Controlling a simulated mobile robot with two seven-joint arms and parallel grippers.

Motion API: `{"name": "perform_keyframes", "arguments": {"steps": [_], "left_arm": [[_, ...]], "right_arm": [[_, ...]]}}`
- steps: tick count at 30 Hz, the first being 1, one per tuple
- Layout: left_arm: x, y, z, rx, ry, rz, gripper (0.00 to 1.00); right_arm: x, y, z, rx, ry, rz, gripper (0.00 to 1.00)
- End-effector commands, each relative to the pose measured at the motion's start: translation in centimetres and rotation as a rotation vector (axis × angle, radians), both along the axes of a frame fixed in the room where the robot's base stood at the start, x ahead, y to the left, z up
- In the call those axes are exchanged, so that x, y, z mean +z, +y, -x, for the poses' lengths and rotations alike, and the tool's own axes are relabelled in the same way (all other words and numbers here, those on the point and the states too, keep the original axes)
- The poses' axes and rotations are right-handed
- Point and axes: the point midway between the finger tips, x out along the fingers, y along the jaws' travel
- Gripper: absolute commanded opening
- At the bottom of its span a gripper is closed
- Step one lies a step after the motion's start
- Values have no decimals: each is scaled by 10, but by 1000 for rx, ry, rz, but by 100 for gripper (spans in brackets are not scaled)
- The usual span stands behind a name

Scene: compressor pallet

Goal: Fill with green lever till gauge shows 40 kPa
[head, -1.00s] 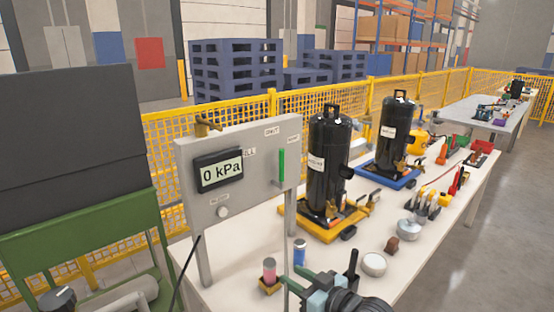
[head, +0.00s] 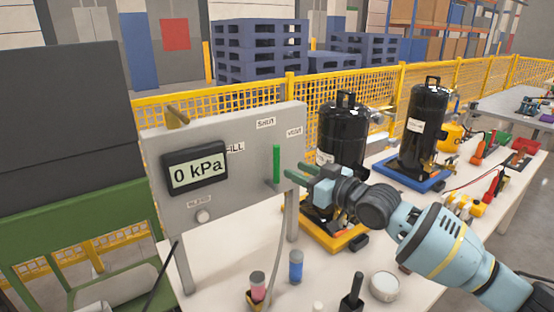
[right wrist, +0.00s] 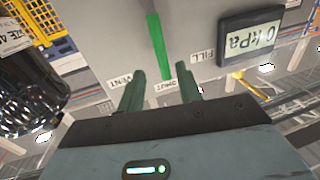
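The green lever (head: 276,164) stands upright on the grey panel (head: 222,205), below the SHUT label (head: 265,123) and between FILL (head: 234,147) and VENT (head: 294,131). The gauge (head: 195,172) reads 0 kPa. My right gripper (head: 289,174) is just right of the lever, its green fingers pointing at it. In the right wrist view, which is upside down, the fingers (right wrist: 160,84) are apart with nothing gripped. The lever (right wrist: 155,45) lies ahead of the gap; I cannot tell whether its end is between the fingertips. My left gripper is not in view.
A black compressor (head: 343,132) stands close behind my right gripper, another (head: 422,132) farther right. Small pots, including a blue one (head: 296,267), and a white round dish (head: 384,286) are on the table.

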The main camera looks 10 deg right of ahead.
Motion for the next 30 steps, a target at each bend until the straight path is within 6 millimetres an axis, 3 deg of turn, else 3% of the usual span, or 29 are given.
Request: {"name": "perform_keyframes", "arguments": {"steps": [8,21,30], "left_arm": [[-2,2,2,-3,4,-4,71],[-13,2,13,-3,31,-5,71],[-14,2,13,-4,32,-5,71]], "right_arm": [[1,3,-4,0,0,-1,35],[-1,34,-52,0,1,-1,35],[0,43,-65,0,0,0,35]]}}
